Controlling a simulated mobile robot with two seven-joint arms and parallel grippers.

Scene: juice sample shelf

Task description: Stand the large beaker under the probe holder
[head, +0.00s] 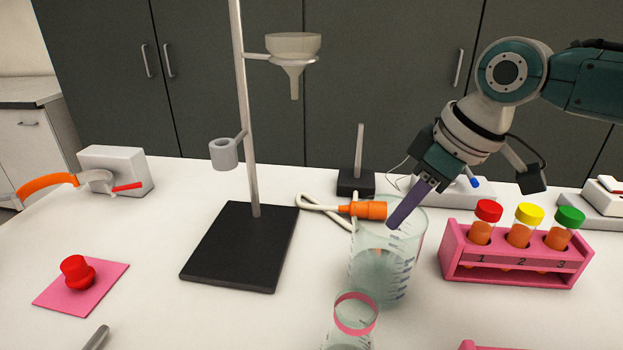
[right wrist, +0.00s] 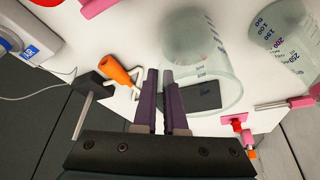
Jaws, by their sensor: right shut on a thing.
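The large clear beaker (head: 410,245) stands upright right of the stand's black base, with pale liquid in it. It also shows in the right wrist view (right wrist: 222,78). My right gripper (head: 392,222) is shut on the beaker's rim wall, with its purple fingers pointing down and left; its fingers also show in the right wrist view (right wrist: 161,75). I cannot tell whether the beaker's bottom touches the table. A grey cup-shaped holder (head: 224,153), seemingly the probe holder, is clamped low on the metal stand above the black base (head: 240,250). My left gripper is not in view.
A funnel (head: 293,45) hangs higher on the stand. An orange plug (head: 368,210) with a white cable lies behind the beaker. A pink-rimmed flask (head: 355,315) stands in front. A pink tube rack (head: 512,262) is at right. A red-knobbed thing (head: 77,271) stands on a pink mat at left.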

